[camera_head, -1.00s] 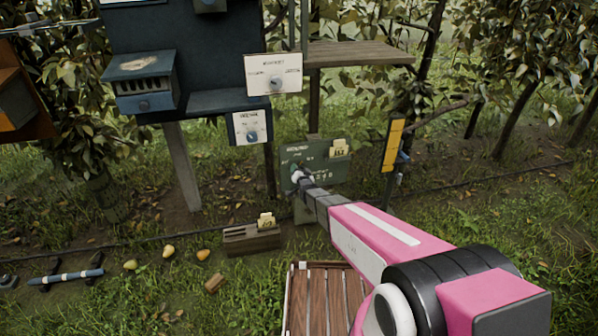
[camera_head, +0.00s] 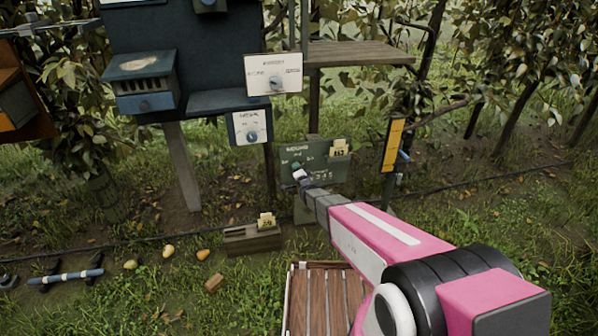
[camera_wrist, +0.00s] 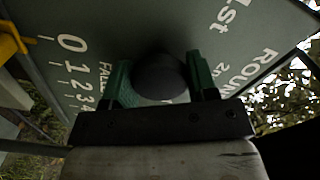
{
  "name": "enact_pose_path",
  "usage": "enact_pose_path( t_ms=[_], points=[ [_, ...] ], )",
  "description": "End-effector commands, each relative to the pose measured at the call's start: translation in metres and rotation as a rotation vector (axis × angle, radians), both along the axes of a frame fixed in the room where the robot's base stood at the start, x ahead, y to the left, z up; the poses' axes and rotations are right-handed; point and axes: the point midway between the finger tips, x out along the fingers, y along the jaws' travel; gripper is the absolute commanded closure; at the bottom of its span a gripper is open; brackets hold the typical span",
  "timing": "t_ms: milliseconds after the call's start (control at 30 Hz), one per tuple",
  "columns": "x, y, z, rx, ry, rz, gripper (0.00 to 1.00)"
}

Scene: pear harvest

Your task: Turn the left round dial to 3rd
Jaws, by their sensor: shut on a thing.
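The green board (camera_head: 325,172) stands low in front of the trees. Its left round dial (camera_wrist: 163,78) shows in the wrist view as a dark round knob, lying between the two green fingers of my gripper (camera_wrist: 158,86). My gripper is shut on this knob, one finger on each side. In the head view my gripper (camera_head: 298,174) is at the left part of the board, and hides most of the dial. In the wrist view "1st", "2nd" and "ROUND" are readable, tilted. The dial's pointer and the 3rd mark cannot be made out.
A row marked 0 to 4 is beside the dial. White dial plates (camera_head: 273,75) and (camera_head: 249,128) hang above left. A yellow sign (camera_head: 392,145) stands right. A slatted crate (camera_head: 327,264) is below my arm.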

Motion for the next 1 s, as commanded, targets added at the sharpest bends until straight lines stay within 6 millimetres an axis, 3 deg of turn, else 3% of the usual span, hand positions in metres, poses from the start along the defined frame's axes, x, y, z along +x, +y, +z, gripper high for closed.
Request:
enact_pose_path(
  t_ms=[267,300,367,767,1000],
  points=[
    [-0.001,0.0,-0.001,0.001,0.004,-0.001,0.71],
    [-0.001,0.0,-0.001,0.001,0.004,-0.001,0.37],
    [-0.001,0.0,-0.001,0.001,0.004,-0.001,0.22],
    [-0.005,-0.001,0.0,0.0,0.001,0.0,0.22],
    [-0.032,-0.009,0.001,-0.001,0.002,0.0,0.22]
  ],
)
